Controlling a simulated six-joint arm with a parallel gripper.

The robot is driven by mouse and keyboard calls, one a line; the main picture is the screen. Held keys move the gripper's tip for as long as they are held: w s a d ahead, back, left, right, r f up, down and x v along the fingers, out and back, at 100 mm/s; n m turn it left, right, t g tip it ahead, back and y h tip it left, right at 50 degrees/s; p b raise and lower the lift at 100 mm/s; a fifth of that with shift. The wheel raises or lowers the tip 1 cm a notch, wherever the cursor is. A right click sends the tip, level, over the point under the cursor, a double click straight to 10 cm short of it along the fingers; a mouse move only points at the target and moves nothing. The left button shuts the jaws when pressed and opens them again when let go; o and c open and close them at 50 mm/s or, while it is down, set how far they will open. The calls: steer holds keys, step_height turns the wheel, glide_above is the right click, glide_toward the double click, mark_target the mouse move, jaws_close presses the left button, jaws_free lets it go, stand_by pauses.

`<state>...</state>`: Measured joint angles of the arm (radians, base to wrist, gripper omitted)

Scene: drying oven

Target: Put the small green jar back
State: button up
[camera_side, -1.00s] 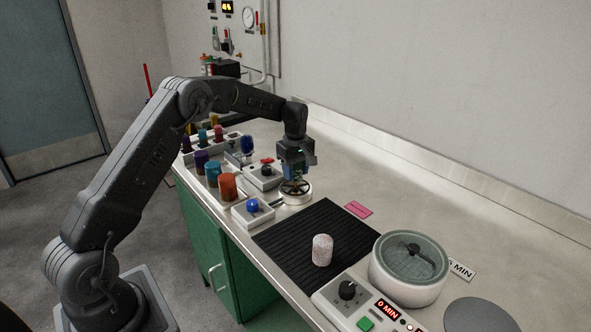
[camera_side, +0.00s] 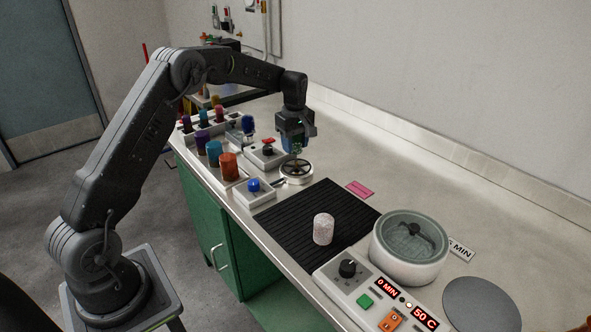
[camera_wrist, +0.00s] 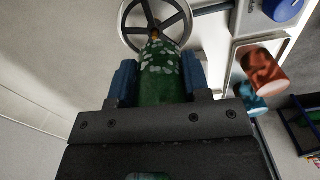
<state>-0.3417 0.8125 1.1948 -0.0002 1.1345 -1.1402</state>
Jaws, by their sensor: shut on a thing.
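The small green jar (camera_wrist: 160,78) is speckled with pale flecks and sits between the two blue fingers of my gripper (camera_wrist: 157,80) in the wrist view. My gripper (camera_side: 296,147) is shut on it. In the side view the jar is mostly hidden by the fingers. The gripper hangs above a round white device with a dark spoked wheel (camera_side: 297,168), which also shows beyond the jar in the wrist view (camera_wrist: 133,22). There is a small gap between gripper and wheel.
Jars stand in a tray at left, including an orange one (camera_side: 229,166) and a teal one (camera_side: 214,153). A blue-knob box (camera_side: 254,186) is nearby. A white speckled jar (camera_side: 323,229) stands on the black ribbed mat (camera_side: 285,221). The lidded round oven (camera_side: 409,262) and control panel (camera_side: 340,287) are at right.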

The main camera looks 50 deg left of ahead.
steer(key=s+d+r+n, duration=0.1)
steer(key=s, duration=0.7)
steer(key=s+d+r, duration=0.2)
steer(key=s, duration=0.6)
glide_above(294, 211)
step_height(294, 211, down, 7)
steer(key=shift+f, duration=2.05)
steer(key=shift+f, duration=0.1)
steer(key=o, duration=0.9)
